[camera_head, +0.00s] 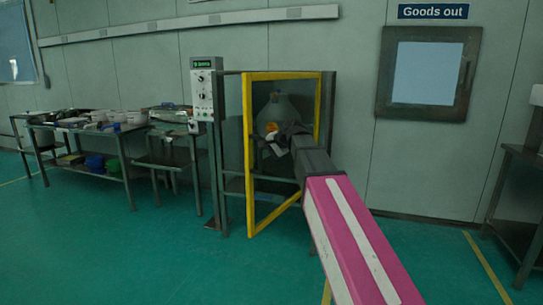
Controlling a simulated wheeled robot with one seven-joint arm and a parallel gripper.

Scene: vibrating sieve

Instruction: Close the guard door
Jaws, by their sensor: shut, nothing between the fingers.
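The guard door (248,160) is a tall yellow frame with a see-through panel, on the front of the sieve's enclosure in the middle of the view. Its lower edge slants, with the left upright nearer to me than the right side, so it stands ajar. My gripper (272,139) is shut and empty, in front of the door's middle or close to its panel; I cannot tell if it touches. My arm hides the door's lower right part. A pale rounded sieve part (279,108) shows behind the door, above my gripper.
A control box (206,90) on a post stands just left of the door. A cluttered bench (80,128) is at the left, and a dark table (522,200) at the right. A hatch (424,72) is on the wall. Green floor (170,260) in front is clear.

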